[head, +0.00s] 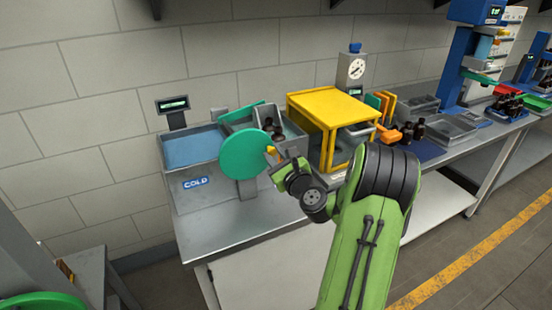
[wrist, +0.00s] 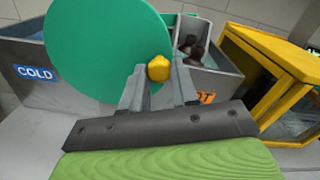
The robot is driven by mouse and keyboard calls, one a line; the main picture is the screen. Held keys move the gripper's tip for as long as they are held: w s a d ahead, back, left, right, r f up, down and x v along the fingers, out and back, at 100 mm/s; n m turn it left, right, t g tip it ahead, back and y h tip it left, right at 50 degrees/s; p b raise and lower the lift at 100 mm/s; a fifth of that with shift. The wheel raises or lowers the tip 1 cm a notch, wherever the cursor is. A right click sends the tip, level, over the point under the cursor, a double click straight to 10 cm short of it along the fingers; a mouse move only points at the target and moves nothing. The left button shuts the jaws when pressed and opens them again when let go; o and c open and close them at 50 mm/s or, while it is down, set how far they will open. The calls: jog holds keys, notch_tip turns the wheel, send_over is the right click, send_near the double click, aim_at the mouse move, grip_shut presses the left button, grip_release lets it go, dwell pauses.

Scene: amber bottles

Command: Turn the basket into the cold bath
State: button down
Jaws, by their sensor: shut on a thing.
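The cold bath (head: 209,199) is a grey tank with blue water and a COLD label, left of a large green disc (head: 240,158). The disc stands upright in front of the tanks and carries a yellow knob (wrist: 159,67) near its right edge. My gripper (wrist: 160,82) is shut on the knob, with one finger on each side. Behind the disc, a grey tank (wrist: 217,82) has an orange label partly hidden by my finger.
A yellow-framed box (head: 327,110) stands close to the right of the tanks. Further right are dark bottles (head: 413,131), grey trays (head: 449,130) and a blue stand (head: 461,60). The bench top (head: 225,232) in front of the cold bath is clear.

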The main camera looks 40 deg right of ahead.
aim_at(247, 136)
jog(key=shift+w+a+r+n, duration=0.15)
jog(key=shift+r+n, duration=0.35)
jog(key=shift+n, duration=0.35)
jog(key=shift+s+a+r+n, duration=0.15)
jog(key=shift+r+n, duration=0.35)
jog(key=shift+n, duration=0.35)
jog(key=shift+w+a+r+n+b, duration=0.15)
jog(key=shift+a+r+n+b, duration=0.2)
jog(key=shift+n, duration=0.6)
jog(key=shift+w+a+r+n+b, duration=0.15)
jog(key=shift+a+r+n, duration=0.25)
jog(key=shift+n, duration=0.55)
jog(key=shift+w+a+r+n+b, duration=0.15)
jog(key=shift+a+r+n+b, duration=0.25)
jog(key=shift+n, duration=0.55)
jog(key=shift+w+a+r+n+b, duration=0.1)
jog(key=shift+a+r+n+b, duration=0.25)
jog(key=shift+n, duration=0.6)
jog(key=shift+w+a+r+n+b, duration=0.15)
jog(key=shift+a+n+b, duration=0.45)
jog(key=shift+n, duration=0.4)
jog(key=shift+w+a+r+n+b, duration=0.15)
jog(key=shift+a+n+b, duration=0.45)
jog(key=shift+n, duration=0.4)
jog(key=shift+f, duration=0.1)
jog(key=c, duration=0.8)
grip_release()
jog(key=shift+c, duration=0.2)
